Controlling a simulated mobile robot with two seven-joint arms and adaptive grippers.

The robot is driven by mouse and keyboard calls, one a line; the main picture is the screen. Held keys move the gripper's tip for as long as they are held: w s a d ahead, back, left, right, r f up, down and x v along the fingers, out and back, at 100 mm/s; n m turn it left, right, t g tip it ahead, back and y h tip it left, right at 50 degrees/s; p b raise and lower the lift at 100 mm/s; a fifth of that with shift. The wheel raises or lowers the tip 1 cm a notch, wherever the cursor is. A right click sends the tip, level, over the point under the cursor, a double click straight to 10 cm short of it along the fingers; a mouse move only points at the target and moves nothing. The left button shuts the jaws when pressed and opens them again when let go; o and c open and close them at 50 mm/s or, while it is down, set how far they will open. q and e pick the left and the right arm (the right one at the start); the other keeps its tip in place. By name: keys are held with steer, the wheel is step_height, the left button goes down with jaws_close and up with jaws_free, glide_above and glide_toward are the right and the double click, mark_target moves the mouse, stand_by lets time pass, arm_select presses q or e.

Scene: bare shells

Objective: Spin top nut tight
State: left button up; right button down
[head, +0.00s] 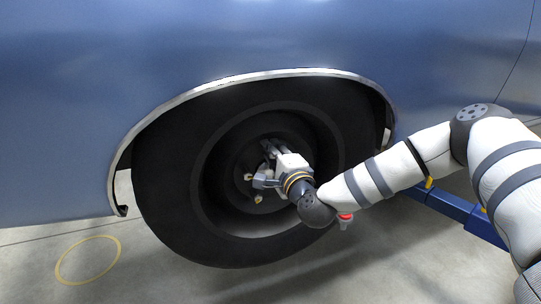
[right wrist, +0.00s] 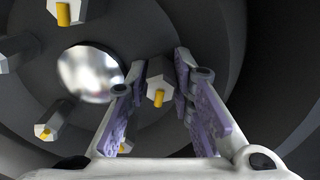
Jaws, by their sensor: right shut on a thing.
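The wheel (head: 165,180) sits in the blue car's arch, with a dark recessed hub. My right gripper (head: 264,164) reaches into the hub from the right. In the right wrist view, its two purple-padded fingers (right wrist: 155,88) are shut on a grey hex nut with a yellow stud end (right wrist: 157,92), beside the shiny round hub cap (right wrist: 90,72). That the held nut is the top one cannot be told for certain; the head view hides it behind the gripper. Other nuts show in the head view, one at the left (head: 248,177) and one lower (head: 258,198). My left gripper is not in view.
More nuts on studs stand around the hub cap in the right wrist view, one at the top (right wrist: 66,14) and one below (right wrist: 52,120). A blue lift arm (head: 450,205) and a red-topped thing (head: 345,217) are right of the tyre.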

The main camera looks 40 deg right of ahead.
steer(key=m, duration=0.1)
steer(key=m+b, duration=0.1)
steer(key=m, duration=0.1)
steer(key=m+b, duration=0.1)
steer(key=shift+f+m, duration=0.3)
steer(key=m+b, duration=0.2)
steer(key=m, duration=0.1)
steer(key=shift+a+m, duration=0.1)
steer(key=shift+m, duration=0.2)
steer(key=m+b, duration=0.3)
steer(key=m, duration=0.1)
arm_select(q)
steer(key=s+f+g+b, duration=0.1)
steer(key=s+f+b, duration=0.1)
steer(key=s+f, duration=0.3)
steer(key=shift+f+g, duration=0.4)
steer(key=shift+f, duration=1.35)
arm_select(e)
steer(key=shift+r+m, duration=0.2)
steer(key=shift+m, duration=1.1)
steer(key=shift+r, duration=0.1)
steer(key=c, duration=1.4)
jaws_free()
steer(key=v, duration=0.7)
steer(key=shift+s, duration=0.25)
